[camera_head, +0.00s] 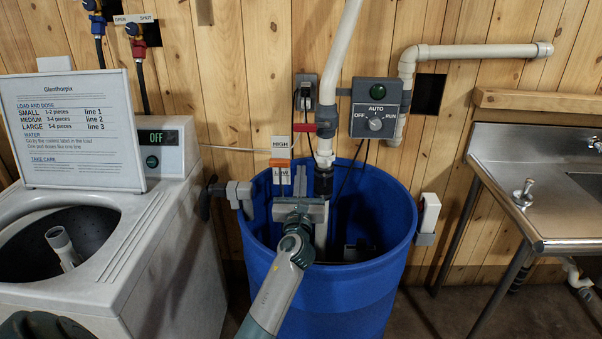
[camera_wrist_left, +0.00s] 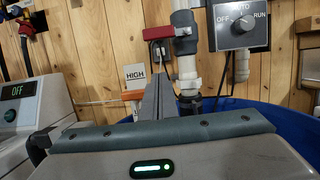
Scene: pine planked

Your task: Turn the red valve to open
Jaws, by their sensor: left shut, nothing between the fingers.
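A red lever handle (camera_head: 304,127) sticks out level to the left from a valve on the white vertical pipe above the blue barrel. It also shows in the left wrist view (camera_wrist_left: 158,33). A separate red tap (camera_head: 139,47) with a black hose is on the wall at upper left, under OPEN and SHUT labels (camera_head: 133,19). My left gripper (camera_head: 301,178) is over the barrel, in front of the pipe and below the red lever, apart from it. In the left wrist view its grey fingers (camera_wrist_left: 152,88) are together and empty. My right gripper is not in view.
The blue barrel (camera_head: 345,285) stands below the pipe. A washer (camera_head: 165,250) with a sign (camera_head: 75,130) is at left. A control box (camera_head: 377,108) with a knob is right of the pipe. HIGH and LOW labels (camera_head: 281,143) hang behind my gripper. A metal sink (camera_head: 500,190) stands at right.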

